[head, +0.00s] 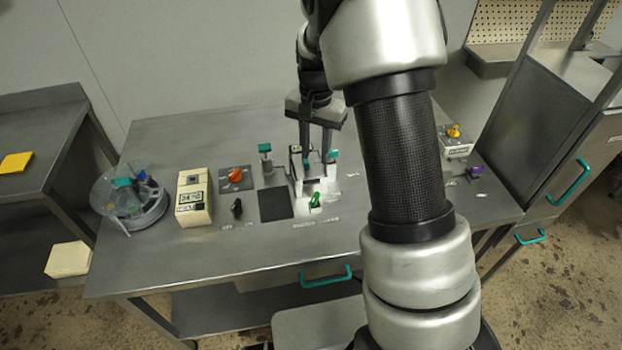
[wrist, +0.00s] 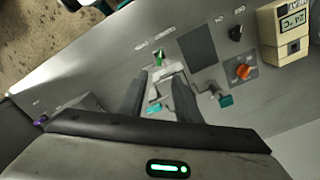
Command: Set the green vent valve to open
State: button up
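The green vent valve (head: 314,200) is a small green lever on a white base on the steel bench. It also shows in the wrist view (wrist: 158,55), just beyond my fingertips. My gripper (head: 316,165) points down behind the valve, over a pale metal bracket (wrist: 168,76). The two fingers (wrist: 162,82) are spread apart, with the bracket showing between and past their tips. I see nothing clamped between them. Whether a finger touches the bracket, I cannot tell. The lever's setting against its small labels is unreadable.
Left of the valve are a dark square plate (head: 275,204), a black knob (head: 237,208), an orange knob (head: 236,175), a cream display box (head: 194,198) and a teal-topped lever (head: 265,149). A purple knob (head: 476,170) and a yellow knob (head: 454,131) sit right. The front bench strip is clear.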

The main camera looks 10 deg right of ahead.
aim_at(315, 197)
notch_tip(315, 197, down, 17)
jog(key=shift+f, duration=0.1)
dwell(0.3)
grip_shut()
